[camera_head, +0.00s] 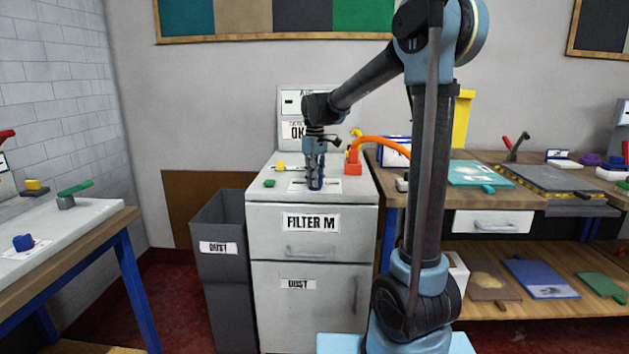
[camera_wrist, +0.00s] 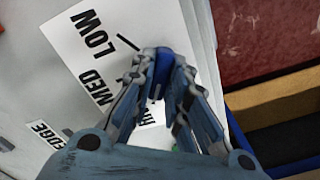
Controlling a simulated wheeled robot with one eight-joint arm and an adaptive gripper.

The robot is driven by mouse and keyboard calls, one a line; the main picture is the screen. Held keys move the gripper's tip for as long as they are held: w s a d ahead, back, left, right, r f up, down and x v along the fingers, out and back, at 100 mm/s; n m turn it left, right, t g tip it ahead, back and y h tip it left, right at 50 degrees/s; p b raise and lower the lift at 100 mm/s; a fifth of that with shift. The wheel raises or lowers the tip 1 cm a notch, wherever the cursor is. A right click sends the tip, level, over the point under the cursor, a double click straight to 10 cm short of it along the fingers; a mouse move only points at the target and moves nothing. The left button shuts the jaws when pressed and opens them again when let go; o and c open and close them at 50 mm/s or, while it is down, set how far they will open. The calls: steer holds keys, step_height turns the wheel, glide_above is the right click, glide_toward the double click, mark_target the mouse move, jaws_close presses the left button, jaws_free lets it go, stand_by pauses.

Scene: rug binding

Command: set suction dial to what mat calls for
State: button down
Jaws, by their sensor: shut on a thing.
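The suction dial is a blue knob (camera_wrist: 163,66) in the wrist view, over a white label plate (camera_wrist: 72,38) reading LOW and MED. A third word is mostly hidden behind my fingers. My gripper (camera_wrist: 158,84) is shut on the dial from above. In the head view my gripper (camera_head: 316,182) points down at the top of the grey FILTER M cabinet (camera_head: 260,228), with blue showing at its fingertips. I cannot tell which mark the dial points to. A teal mat (camera_head: 470,170) with a green tag lies on the right bench; no setting is readable on it.
A small green knob (camera_head: 269,183) and a red fitting with an orange hose (camera_head: 385,141) are on the cabinet top. A grey DUST bin (camera_head: 219,220) stands left of it. The left table (camera_head: 85,222) holds a blue knob and a green-handled piece. More mats lie on the lower right shelf.

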steer(key=m, duration=0.5)
steer(key=shift+w+m, duration=0.1)
steer(key=shift+m, duration=0.3)
steer(key=m, duration=0.5)
stand_by(0.4)
steer(key=c, duration=1.6)
jaws_free()
steer(key=shift+o, duration=0.2)
steer(key=shift+r, duration=0.1)
step_height(320, 180, up, 12)
